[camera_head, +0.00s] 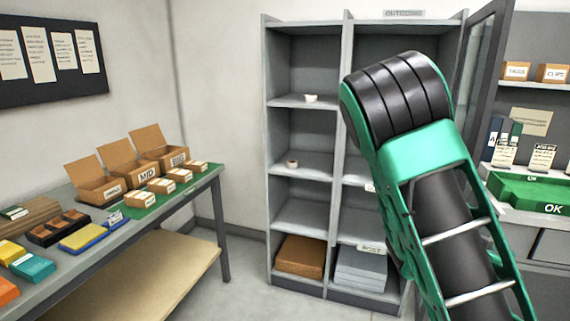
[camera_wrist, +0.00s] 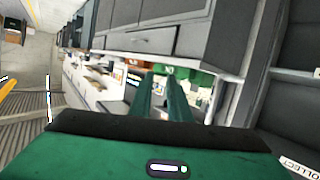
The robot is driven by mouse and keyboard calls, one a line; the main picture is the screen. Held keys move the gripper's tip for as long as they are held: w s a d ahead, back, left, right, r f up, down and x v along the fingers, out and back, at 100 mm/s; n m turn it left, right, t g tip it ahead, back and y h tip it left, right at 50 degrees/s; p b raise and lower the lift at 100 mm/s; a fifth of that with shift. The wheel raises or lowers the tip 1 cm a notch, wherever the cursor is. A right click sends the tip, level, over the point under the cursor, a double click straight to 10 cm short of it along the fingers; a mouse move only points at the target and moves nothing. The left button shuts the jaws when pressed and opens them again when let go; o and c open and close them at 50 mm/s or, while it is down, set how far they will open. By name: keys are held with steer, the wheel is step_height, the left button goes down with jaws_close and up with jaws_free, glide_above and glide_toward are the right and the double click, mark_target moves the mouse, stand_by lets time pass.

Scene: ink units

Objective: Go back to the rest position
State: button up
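My gripper (camera_wrist: 162,92) shows in the wrist view as two green fingers close together near the middle of the picture. They look shut, with nothing seen between them. In the head view my black and green arm rises across the right half, and my gripper does not show there. The arm is in front of a grey shelf unit (camera_head: 346,95) and hides part of its right column.
A grey table (camera_head: 222,180) with open cardboard boxes (camera_head: 146,166) and several small packs stands at the left. At the right is a counter with a green OK tray (camera_head: 520,196). Bare floor (camera_head: 225,285) lies between table and shelf unit.

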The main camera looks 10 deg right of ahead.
steer(key=s+a+f+g+y, duration=0.45)
steer(key=s+f+y, duration=0.3)
steer(key=s, duration=0.35)
steer(key=s+a+r+n+y, duration=0.3)
steer(key=s+a+r+n, duration=0.1)
steer(key=a, duration=0.3)
steer(key=s+a+r+n+y, duration=0.3)
steer(key=s+a+r+y, duration=0.1)
steer(key=a, duration=0.4)
steer(key=shift+s+r+n+t, duration=0.4)
steer(key=shift+s+r, duration=0.35)
steer(key=shift+s, duration=0.25)
steer(key=shift+a, duration=0.15)
